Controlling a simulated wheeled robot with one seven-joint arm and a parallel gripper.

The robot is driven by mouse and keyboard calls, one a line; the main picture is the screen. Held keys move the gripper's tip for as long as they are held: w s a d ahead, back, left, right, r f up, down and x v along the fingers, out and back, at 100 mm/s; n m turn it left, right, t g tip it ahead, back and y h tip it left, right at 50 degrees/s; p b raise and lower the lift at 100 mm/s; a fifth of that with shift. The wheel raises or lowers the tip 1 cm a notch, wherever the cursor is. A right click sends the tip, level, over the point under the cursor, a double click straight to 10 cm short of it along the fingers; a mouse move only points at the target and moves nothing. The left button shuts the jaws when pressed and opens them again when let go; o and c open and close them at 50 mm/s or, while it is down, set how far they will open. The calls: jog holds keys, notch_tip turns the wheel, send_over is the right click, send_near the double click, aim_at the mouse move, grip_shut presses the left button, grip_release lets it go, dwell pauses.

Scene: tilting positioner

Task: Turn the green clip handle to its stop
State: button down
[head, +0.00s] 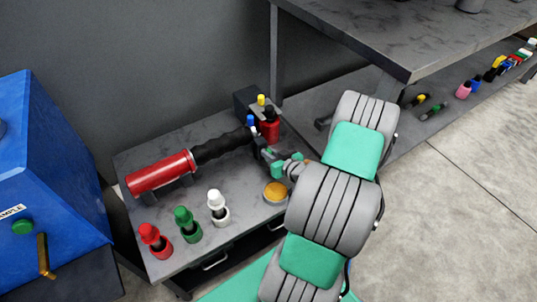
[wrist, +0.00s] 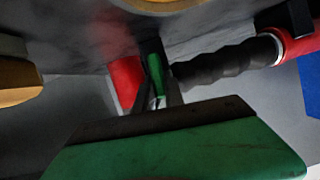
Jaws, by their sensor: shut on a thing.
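My gripper (head: 266,156) reaches in from the right, over the back right of the small grey bench. It is shut on the green clip handle (wrist: 155,74), at the right end of the black ribbed grip. In the wrist view the handle is a narrow green strip with a pale metal part below it. The large green piece filling the bottom of that view hides much of what lies behind it. In the head view my gripper hides the handle, and its angle is hard to tell.
A red cylinder (head: 160,173) with a black ribbed grip (head: 222,146) lies across the bench. A red bottle (head: 270,126) stands close behind my gripper. A blue box (head: 55,180) is left.

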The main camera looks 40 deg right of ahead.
jog(key=m, duration=0.1)
jog(key=m+y+b, duration=0.2)
jog(key=shift+d+f, duration=0.3)
jog(key=shift+d, duration=0.05)
jog(key=shift+d+m+t+y+b, duration=0.15)
jog(key=shift+m+t+y+b, duration=0.35)
jog(key=shift+m+y+b, duration=0.95)
jog(key=shift+m+h+p, duration=0.35)
jog(key=shift+p, duration=0.15)
jog(key=c, duration=1.4)
grip_release()
jog(key=shift+c, duration=0.2)
jog(key=shift+s, duration=0.1)
jog(key=p+v, duration=0.2)
jog(key=v, duration=0.5)
jog(key=shift+s+d, duration=0.1)
jog(key=shift+s, duration=0.3)
